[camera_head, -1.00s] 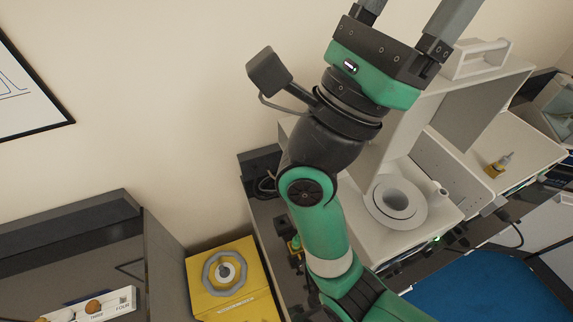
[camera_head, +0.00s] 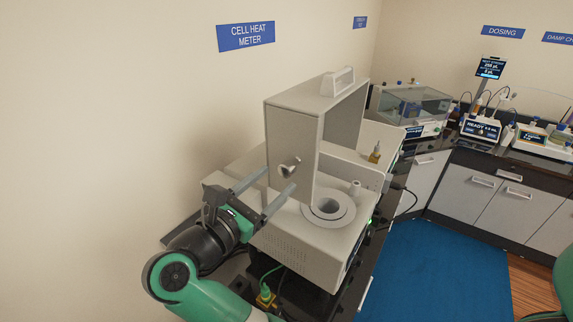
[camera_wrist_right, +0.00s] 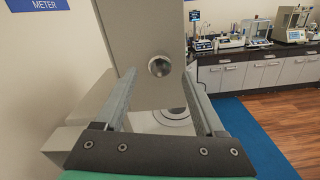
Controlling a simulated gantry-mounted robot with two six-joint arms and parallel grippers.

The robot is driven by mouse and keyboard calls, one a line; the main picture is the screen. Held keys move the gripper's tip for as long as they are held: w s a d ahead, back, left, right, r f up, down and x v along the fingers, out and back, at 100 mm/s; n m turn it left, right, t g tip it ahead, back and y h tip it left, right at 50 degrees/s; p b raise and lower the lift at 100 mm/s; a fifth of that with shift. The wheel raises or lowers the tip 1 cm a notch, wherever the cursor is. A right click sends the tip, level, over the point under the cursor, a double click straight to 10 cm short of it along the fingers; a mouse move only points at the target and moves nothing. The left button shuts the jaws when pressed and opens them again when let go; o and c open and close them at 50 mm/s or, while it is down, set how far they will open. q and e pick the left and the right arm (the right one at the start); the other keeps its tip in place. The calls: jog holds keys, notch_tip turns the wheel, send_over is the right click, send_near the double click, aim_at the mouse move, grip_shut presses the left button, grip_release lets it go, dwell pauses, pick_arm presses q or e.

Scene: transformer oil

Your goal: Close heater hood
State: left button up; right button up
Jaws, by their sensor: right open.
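The grey heater hood (camera_head: 296,135) stands raised on the cell heat meter body (camera_head: 300,245), with a handle (camera_head: 338,82) on top. The round heater well (camera_head: 328,207) is uncovered beside it. A round metal knob (camera_head: 289,168) sticks out of the hood's near side. My right gripper (camera_head: 280,182) is open, its two fingers pointing at that side, one to each side of the knob. In the right wrist view the knob (camera_wrist_right: 159,66) shows between and beyond the fingertips; contact cannot be told. My left gripper is not in view.
A clear-lidded instrument (camera_head: 410,105) is further back. A wall stands close on the left. The blue floor mat (camera_head: 440,255) is clear.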

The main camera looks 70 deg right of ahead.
aim_at(283, 174)
jog(key=p+x, duration=0.1)
jog(key=x, duration=0.4)
jog(key=shift+d, duration=0.35)
grip_shut()
dwell(1.0)
